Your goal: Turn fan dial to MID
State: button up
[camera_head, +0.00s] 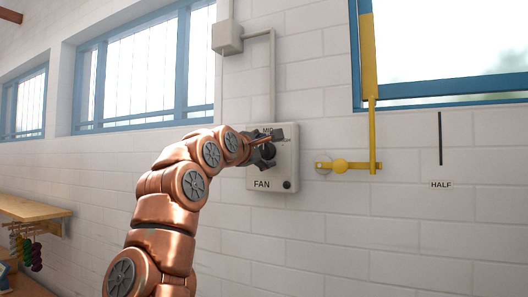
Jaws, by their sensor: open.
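The fan control box (287,170) is a pale grey panel on the white brick wall, labelled FAN at its lower left. A MID label (266,132) shows at its top, partly covered by my gripper. The dark dial (267,151) sits in the box's upper left part and is largely hidden by my arm. My gripper (272,142) is open at the dial, with its fingers around or just in front of it; I cannot tell whether they touch. The dial's pointer direction is not clear.
A small dark knob (287,185) is at the box's lower right. A wooden shelf (28,208) with hanging skeins is at far left.

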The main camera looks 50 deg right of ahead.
jog(key=v, duration=1.2)
jog(key=shift+d, duration=0.1)
